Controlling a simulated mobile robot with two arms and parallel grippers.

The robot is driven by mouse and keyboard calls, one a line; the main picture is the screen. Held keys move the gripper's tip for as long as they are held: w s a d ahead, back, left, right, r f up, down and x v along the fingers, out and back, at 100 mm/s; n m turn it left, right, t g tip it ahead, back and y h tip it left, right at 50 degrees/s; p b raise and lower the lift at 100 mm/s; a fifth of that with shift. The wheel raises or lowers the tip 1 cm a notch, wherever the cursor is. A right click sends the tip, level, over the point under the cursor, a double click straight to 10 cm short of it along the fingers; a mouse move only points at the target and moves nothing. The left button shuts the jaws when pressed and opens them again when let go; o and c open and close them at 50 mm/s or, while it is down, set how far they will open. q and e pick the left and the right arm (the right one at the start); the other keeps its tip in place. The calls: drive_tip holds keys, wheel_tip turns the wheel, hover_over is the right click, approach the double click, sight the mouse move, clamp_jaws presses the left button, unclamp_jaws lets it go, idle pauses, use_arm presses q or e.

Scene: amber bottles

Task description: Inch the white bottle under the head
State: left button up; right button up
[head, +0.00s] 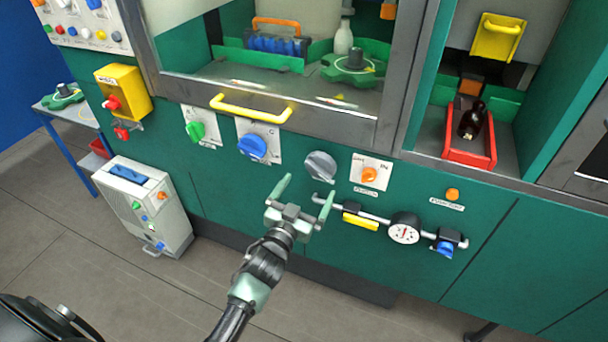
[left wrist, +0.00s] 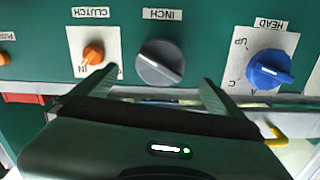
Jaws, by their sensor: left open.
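The white bottle (head: 343,38) stands upright behind the window, beside a green star wheel (head: 354,67). The head above it is not clearly seen. On the green front panel is the grey INCH knob (head: 320,166), which also shows in the left wrist view (left wrist: 160,63). The blue HEAD knob (head: 252,147) and the orange CLUTCH knob (head: 369,174) flank it. My left gripper (head: 305,191) is open and empty, its fingers pointing at the panel just below the INCH knob. In the left wrist view the fingers (left wrist: 163,82) straddle the space below that knob, apart from it. My right gripper is out of view.
A yellow handle (head: 251,108) runs along the window's lower edge. A pipe with a pressure gauge (head: 404,228) and a yellow lever (head: 361,221) lies right of my gripper. A red tray (head: 469,158) holds a dark bottle (head: 473,121). A grey box (head: 147,206) stands at left.

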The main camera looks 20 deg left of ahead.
sight(317, 173)
use_arm(q)
drive_tip(key=w, duration=0.3)
drive_tip(key=shift+w+r, duration=0.1)
drive_tip(key=shift+w, duration=0.2)
drive_tip(key=w, duration=0.3)
drive_tip(key=shift+w+d+p, duration=0.1)
drive_tip(key=shift+w+p, duration=0.1)
drive_tip(key=shift+p, duration=0.1)
drive_tip(key=shift+w, duration=0.35)
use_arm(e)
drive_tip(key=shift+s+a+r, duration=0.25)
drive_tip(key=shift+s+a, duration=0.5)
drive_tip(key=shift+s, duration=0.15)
use_arm(q)
drive_tip(key=c, duration=1.3)
drive_tip(key=shift+m, duration=1.2)
drive_tip(key=shift+c, duration=0.2)
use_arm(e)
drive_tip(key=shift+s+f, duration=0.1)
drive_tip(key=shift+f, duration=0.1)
use_arm(q)
drive_tip(key=o, duration=1.3)
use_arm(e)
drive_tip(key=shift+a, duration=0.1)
use_arm(q)
drive_tip(key=shift+o, duration=0.2)
